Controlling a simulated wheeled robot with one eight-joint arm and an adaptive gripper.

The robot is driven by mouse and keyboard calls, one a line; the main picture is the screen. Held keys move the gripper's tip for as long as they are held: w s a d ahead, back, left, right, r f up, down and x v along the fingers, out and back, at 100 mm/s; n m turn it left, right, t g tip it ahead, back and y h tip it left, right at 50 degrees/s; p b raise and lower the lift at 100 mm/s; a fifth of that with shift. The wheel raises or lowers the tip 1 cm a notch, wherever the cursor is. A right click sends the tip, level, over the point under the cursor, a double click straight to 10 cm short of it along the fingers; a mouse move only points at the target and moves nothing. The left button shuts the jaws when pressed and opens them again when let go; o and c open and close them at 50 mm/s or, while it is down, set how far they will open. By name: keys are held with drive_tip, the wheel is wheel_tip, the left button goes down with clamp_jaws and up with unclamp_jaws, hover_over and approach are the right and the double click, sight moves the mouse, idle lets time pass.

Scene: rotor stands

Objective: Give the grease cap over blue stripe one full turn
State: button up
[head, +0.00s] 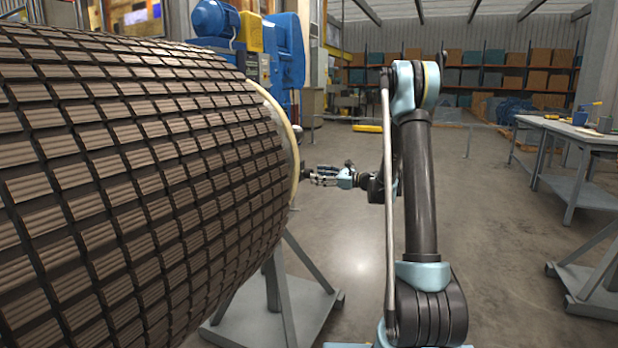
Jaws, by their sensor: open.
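A large rotor (130,170) covered in rows of tan ridged blocks fills the left of the head view. A cream rim (288,135) edges its right end. My gripper (310,176) is open, close to the right of that rim and pointing left towards the rotor's end. From this angle I cannot tell whether it touches anything. The grease cap and the blue stripe cannot be made out; the rotor's end face is turned away from view.
A grey stand (290,300) carries the rotor, with legs reaching to the floor. A workbench (570,130) with tools stands at the right. A blue and yellow machine (240,32) stands behind the rotor.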

sight(309, 173)
drive_tip(key=shift+x, duration=2.65)
drive_tip(key=c, duration=1)
